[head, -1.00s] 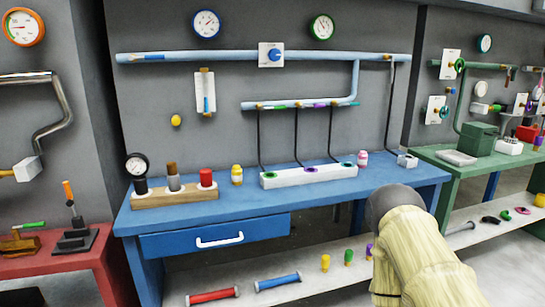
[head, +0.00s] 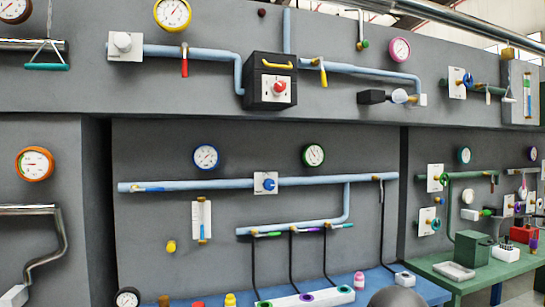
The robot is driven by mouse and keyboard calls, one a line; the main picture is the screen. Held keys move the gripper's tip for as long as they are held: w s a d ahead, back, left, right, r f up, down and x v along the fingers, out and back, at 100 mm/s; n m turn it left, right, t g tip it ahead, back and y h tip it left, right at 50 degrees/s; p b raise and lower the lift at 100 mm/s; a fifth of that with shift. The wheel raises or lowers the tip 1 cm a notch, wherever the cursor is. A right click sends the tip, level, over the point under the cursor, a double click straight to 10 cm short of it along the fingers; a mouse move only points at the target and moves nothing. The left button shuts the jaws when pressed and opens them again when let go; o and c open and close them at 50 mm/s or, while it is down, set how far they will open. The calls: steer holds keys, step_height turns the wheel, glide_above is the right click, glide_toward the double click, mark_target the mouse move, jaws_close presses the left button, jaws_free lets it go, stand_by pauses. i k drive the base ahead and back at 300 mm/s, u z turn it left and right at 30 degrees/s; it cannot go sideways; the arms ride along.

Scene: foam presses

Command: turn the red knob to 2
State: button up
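The red knob (head: 279,87) sits on a white square plate on the front of a dark box (head: 259,70) with a yellow handle, high on the upper wall. Blue pipes run into the box from the left and leave near its right side. The markings around the knob are too small to read. My gripper is not in view. A grey rounded part of my arm shows at the bottom edge of the head view, well below and to the right of the knob.
A blue bench (head: 372,281) stands below, with a white block (head: 300,300) and bottles on it. A blue knob (head: 269,184) on a white plate is on the lower wall. A red-handled lever (head: 184,67) and a yellow-handled lever (head: 323,76) hang from the upper pipes.

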mark_target(280, 86)
steer(key=z, duration=1.8)
steer(key=k, duration=0.95)
steer(key=u, duration=1.4)
steer(key=i, duration=0.5)
steer(key=z, duration=0.05)
